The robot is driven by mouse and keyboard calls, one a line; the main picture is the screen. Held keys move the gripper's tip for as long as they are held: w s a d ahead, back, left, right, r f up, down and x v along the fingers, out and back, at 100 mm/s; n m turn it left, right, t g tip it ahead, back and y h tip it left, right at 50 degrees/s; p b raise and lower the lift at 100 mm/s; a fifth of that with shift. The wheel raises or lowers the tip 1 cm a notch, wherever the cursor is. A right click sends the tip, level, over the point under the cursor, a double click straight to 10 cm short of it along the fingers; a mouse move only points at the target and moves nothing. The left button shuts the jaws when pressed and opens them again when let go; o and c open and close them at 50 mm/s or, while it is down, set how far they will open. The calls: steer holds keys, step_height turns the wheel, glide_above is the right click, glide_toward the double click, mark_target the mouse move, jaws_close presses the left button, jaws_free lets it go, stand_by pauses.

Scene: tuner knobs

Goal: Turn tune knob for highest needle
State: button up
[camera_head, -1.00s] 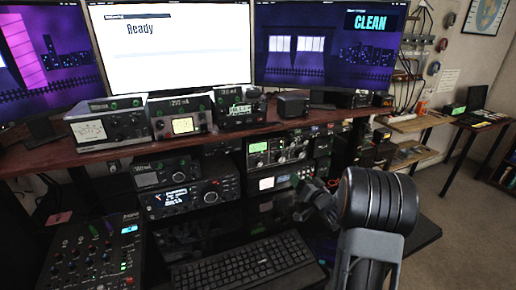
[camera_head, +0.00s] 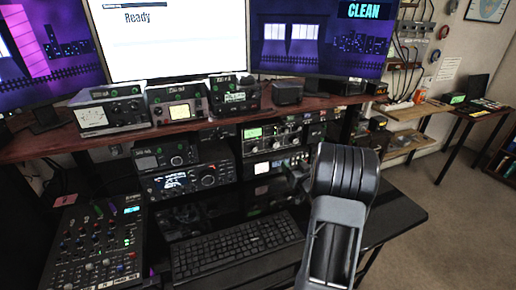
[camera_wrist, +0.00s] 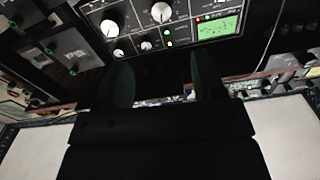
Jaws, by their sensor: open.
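In the wrist view, a dark radio panel (camera_wrist: 178,12) fills the top, tilted, with a lit green meter (camera_wrist: 218,28) at its right. Pale round knobs sit on it, one (camera_wrist: 161,12) near the gap between my fingers, others further left. My gripper (camera_wrist: 160,78) is open with nothing between its two dark fingers, which point towards the panel. The needles are too small to read. My fingers are mostly hidden behind my arm there.
Below the shelf are stacked radios (camera_head: 180,180) and a green-display radio (camera_head: 252,134). A keyboard (camera_head: 238,246) and a mixer (camera_head: 92,243) lie on the lower desk. The floor at right is open.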

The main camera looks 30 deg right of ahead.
mark_target(276, 146)
steer(key=shift+n, duration=0.5)
steer(key=w, duration=0.4)
steer(key=w+d+p, duration=0.1)
steer(key=w, duration=0.9)
steer(key=shift+d, duration=0.35)
steer(key=c, duration=0.9)
